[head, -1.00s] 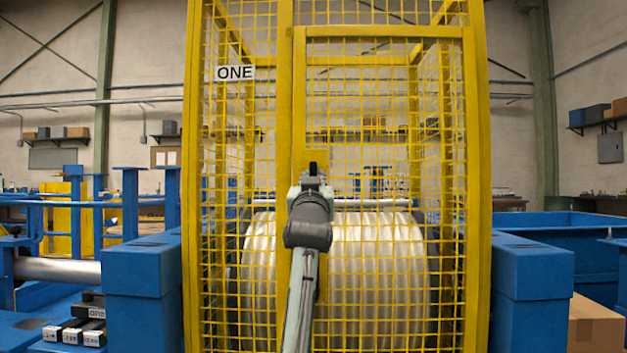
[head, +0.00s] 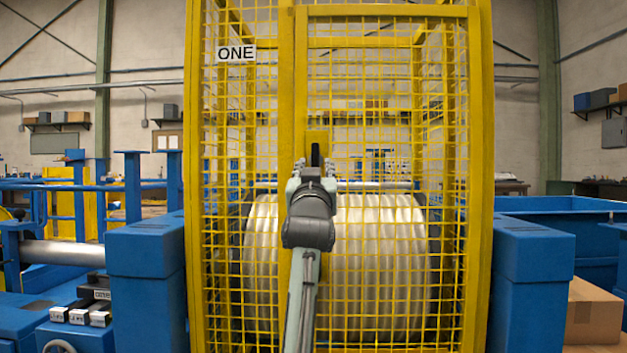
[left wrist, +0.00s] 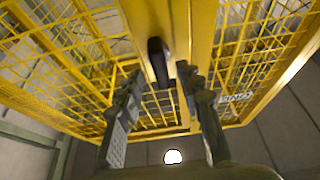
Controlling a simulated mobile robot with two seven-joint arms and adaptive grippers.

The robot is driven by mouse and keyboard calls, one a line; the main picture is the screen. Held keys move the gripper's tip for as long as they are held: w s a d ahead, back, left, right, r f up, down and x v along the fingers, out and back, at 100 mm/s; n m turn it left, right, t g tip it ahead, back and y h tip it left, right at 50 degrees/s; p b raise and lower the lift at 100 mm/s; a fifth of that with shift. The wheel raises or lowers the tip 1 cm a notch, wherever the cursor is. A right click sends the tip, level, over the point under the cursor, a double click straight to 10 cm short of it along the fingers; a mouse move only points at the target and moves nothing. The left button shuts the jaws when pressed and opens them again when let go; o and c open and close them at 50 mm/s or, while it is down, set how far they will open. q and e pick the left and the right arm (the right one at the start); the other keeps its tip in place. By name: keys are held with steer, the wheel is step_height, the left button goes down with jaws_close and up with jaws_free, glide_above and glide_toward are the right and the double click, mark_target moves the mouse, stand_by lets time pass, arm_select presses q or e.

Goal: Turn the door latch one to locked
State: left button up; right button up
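The door latch (head: 315,155) is a black upright handle on a yellow plate at the left edge of the mesh door. It also shows as a black bar (left wrist: 158,62) in the left wrist view. My left gripper (head: 314,168) is in front of and just below the latch. In the left wrist view its fingers (left wrist: 160,88) are spread apart, with the latch's end between or just beyond their tips; I cannot tell whether they touch it. The sign ONE (head: 236,53) hangs on the cage's upper left panel. My right gripper is not in view.
The yellow mesh cage (head: 480,200) encloses a large pale ribbed drum (head: 375,270). Blue posts stand at its left (head: 147,280) and right (head: 533,280). A cardboard box (head: 593,312) sits at the lower right.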

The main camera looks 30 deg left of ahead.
arm_select(q)
steer(key=v, duration=0.7)
steer(key=shift+s, duration=0.15)
